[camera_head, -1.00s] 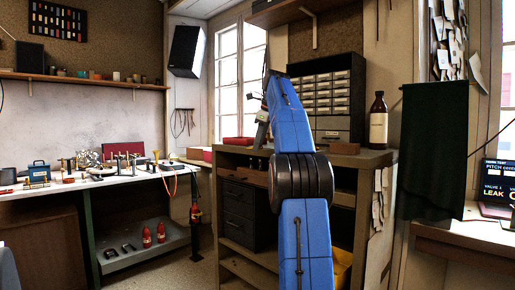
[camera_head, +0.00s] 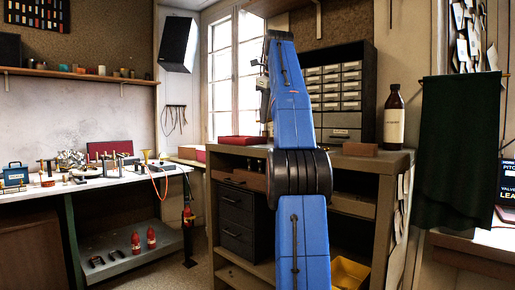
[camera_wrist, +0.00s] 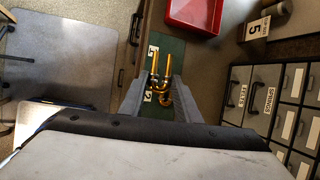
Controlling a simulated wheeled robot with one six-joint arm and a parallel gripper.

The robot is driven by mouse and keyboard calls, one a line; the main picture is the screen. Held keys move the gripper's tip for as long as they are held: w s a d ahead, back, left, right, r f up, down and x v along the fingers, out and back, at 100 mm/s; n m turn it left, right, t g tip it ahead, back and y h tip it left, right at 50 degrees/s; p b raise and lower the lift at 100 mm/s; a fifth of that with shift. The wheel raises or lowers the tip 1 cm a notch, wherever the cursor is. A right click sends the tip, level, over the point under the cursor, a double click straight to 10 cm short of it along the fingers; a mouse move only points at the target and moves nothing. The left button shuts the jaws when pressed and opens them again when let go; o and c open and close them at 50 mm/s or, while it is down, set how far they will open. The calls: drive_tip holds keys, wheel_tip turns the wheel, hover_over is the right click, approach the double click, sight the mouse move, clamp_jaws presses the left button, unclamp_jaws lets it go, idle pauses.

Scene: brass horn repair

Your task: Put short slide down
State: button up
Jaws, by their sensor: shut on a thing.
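The short slide (camera_wrist: 160,88), a bent brass tube with parallel legs, shows in the wrist view between the two grey fingers of my gripper (camera_wrist: 157,75). My gripper is shut on it. Below and behind it is a narrow green mat (camera_wrist: 168,50) with small white labels beside the slide. I cannot tell whether the slide touches the mat. In the head view my blue arm hides the gripper and the slide.
Labelled drawers (camera_wrist: 262,95) are at right. The head view shows a brown bottle (camera_head: 394,115) on the cabinet and a white-topped bench (camera_head: 100,186) at left.

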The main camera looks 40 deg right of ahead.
drive_tip(key=shift+f, duration=0.1)
drive_tip(key=shift+f, duration=4.7)
drive_tip(key=shift+f, duration=0.15)
drive_tip(key=o, duration=1.1)
drive_tip(key=v, duration=1.7)
drive_tip(key=shift+s, duration=0.2)
